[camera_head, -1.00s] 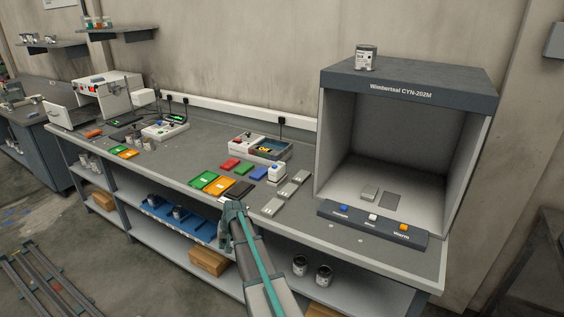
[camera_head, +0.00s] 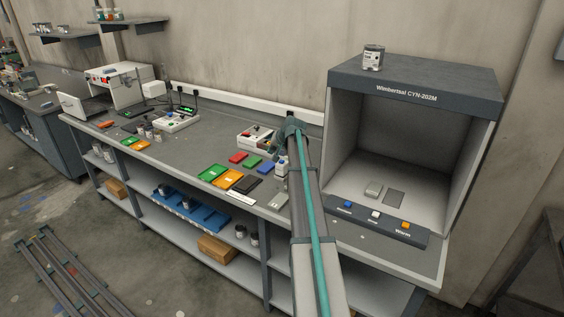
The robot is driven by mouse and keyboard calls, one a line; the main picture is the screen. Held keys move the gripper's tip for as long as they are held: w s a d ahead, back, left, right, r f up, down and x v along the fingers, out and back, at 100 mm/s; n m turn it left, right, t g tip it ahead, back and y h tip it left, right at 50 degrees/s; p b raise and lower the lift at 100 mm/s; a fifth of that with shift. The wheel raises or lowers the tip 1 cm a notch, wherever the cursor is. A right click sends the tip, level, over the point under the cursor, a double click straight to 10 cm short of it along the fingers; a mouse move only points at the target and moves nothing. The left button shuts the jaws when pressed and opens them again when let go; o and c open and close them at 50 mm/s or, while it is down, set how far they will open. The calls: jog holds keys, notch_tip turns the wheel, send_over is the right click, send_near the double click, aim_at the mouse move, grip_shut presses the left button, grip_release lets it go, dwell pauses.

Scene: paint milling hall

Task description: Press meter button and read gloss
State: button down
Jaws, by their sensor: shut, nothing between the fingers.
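My arm reaches up across the bench, and my gripper (camera_head: 287,136) is over the back of the bench, left of the light booth. It is small in view, looks shut and holds nothing that I can see. It covers part of a white and grey device with a red button (camera_head: 252,137). I cannot tell which of these is the gloss meter, and no reading is legible.
Coloured panels in green (camera_head: 212,173), orange (camera_head: 228,180), red and blue lie on the bench (camera_head: 190,150). A small white bottle (camera_head: 281,169) stands beside my arm. The grey light booth (camera_head: 412,90) with coloured buttons stands on the right, a can (camera_head: 373,58) on top.

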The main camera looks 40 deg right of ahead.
notch_tip(320, 180, up, 4)
send_over(283, 161)
jog(key=shift+a+r+m+t, duration=0.1)
jog(key=shift+r+m+t, duration=0.1)
jog(key=shift+m+t, duration=0.2)
jog(key=shift+f, duration=0.1)
jog(key=shift+f+b, duration=1.55)
jog(key=shift+f, duration=2.8)
jog(key=shift+f+b, duration=0.35)
jog(key=shift+f, duration=0.05)
jog(key=shift+f+b, duration=0.3)
jog(key=shift+f, duration=0.15)
jog(key=shift+r, duration=0.9)
jog(key=shift+r, duration=0.1)
